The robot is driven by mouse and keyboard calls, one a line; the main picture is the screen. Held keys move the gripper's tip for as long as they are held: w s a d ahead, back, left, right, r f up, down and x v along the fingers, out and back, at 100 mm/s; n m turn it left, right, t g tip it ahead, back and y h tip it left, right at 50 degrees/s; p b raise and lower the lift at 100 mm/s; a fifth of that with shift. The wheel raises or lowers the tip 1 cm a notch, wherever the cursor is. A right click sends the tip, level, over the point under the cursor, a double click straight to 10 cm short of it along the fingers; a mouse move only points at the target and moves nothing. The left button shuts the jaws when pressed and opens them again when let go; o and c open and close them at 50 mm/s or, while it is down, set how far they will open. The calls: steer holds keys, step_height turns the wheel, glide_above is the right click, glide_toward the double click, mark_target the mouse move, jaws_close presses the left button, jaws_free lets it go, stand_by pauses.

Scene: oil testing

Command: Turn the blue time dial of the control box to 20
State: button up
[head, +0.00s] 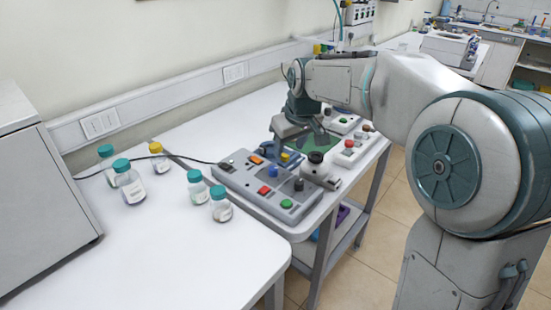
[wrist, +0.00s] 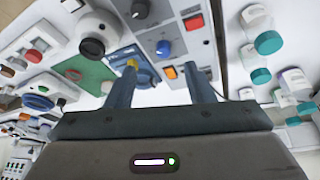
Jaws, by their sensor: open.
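The control box (head: 242,187) is a grey panel on the front table, with its cable running left. Its blue time dial (head: 272,171) sits near the middle of the top face, and it also shows in the wrist view (wrist: 163,47). The dial's scale and setting are too small to read. My gripper (wrist: 161,68) is open and empty. In the wrist view the blue dial appears just past the fingertips, roughly between them and apart from both. In the head view the gripper body is above and behind the box.
Beside the dial are an orange switch (wrist: 169,72), a red button (wrist: 193,22) and a black knob (wrist: 139,9). A blue device with a yellow part (head: 285,156) lies close behind the box. Several capped bottles (head: 130,185) stand left; the table's front left is clear.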

mark_target(273, 168)
steer(key=shift+y, duration=0.3)
steer(key=x, duration=0.4)
steer(key=w+x, duration=0.1)
steer(key=x, duration=0.4)
steer(key=w+a+r+x, duration=0.1)
steer(key=x, duration=0.4)
steer(key=shift+w+a+f+p, duration=0.15)
steer(key=shift+w+f+p, duration=0.05)
steer(key=shift+p, duration=0.2)
steer(key=c, duration=1)
